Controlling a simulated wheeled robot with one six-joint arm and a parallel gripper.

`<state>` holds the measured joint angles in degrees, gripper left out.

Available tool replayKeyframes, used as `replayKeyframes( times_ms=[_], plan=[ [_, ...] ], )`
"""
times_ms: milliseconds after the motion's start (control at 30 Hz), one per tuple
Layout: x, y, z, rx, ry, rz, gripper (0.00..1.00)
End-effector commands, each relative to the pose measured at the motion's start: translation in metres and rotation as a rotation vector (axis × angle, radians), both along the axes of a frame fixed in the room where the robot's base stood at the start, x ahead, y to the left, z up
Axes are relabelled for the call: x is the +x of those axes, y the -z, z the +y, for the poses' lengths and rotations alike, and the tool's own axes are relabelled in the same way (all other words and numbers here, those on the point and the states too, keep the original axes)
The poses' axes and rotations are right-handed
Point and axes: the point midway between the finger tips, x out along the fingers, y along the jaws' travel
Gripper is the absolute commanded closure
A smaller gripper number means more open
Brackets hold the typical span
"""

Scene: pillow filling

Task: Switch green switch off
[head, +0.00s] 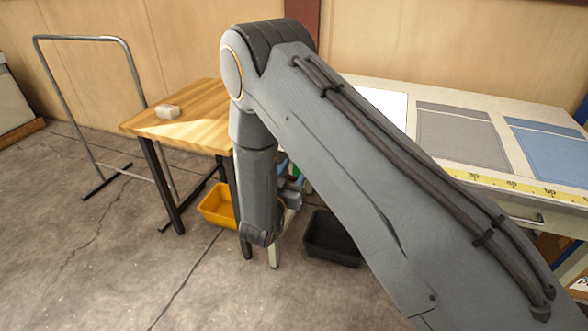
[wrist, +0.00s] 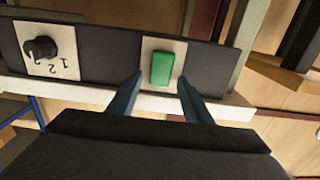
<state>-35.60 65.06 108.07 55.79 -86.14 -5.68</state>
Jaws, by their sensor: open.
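The green switch (wrist: 162,68) is a rounded rectangular button on a pale square plate (wrist: 149,47), set in a dark panel (wrist: 98,50) in the wrist view. Whether it is on or off cannot be told. My gripper (wrist: 157,80) is open, its two fingers apart on either side of the switch's lower part. Nothing is between the fingers except the view of the switch; I cannot tell whether they touch the panel. In the head view my arm hides the gripper and most of the panel.
A black rotary knob (wrist: 41,48) with numbers sits left of the switch. A yellow bin (head: 217,206) and a black bin (head: 333,240) stand on the floor. A worktable with cloth pieces (head: 462,135) is at right.

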Motion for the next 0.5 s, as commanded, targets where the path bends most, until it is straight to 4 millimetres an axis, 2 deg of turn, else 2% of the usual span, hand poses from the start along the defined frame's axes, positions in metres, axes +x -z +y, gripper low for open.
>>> replayKeyframes(
  times_ms=[267, 500],
  plan=[
    [0.0011, 0.0002, -0.0003, 0.0, 0.0, 0.001, 0.56],
    [0.0009, 0.0001, 0.0, 0.0, -0.001, 0.0, 0.96]
  ],
)
